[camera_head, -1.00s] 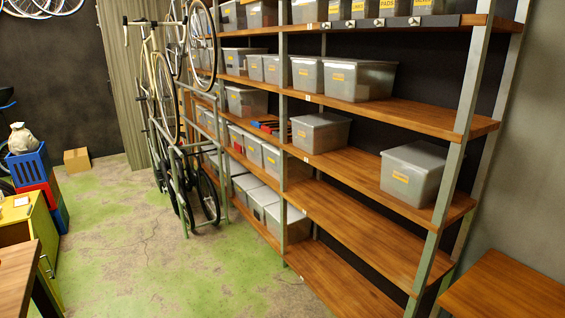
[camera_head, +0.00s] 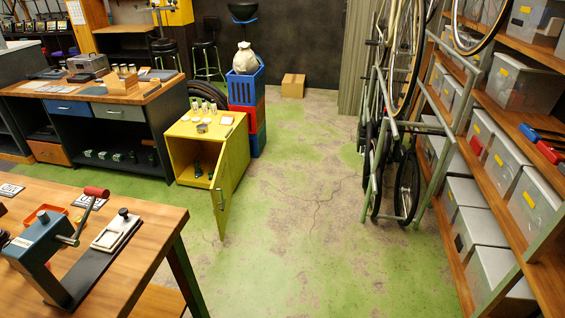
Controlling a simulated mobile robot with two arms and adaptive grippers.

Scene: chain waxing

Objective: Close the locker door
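A small yellow locker (camera_head: 189,134) stands on the floor left of centre in the head view. Its yellow door (camera_head: 222,192) is swung open toward me, with a handle on its face. A few small items sit on the shelf inside the locker, and cups, a tin and pale flat items lie on its top. Neither of my grippers shows in the head view.
A wooden workbench (camera_head: 150,228) with a blue clamp tool (camera_head: 38,258) fills the near left. Another bench (camera_head: 104,92) stands behind it. Stacked crates (camera_head: 245,90) stand behind the locker. A bike rack (camera_head: 432,190) and shelving are at right. Green floor (camera_head: 290,220) between is clear.

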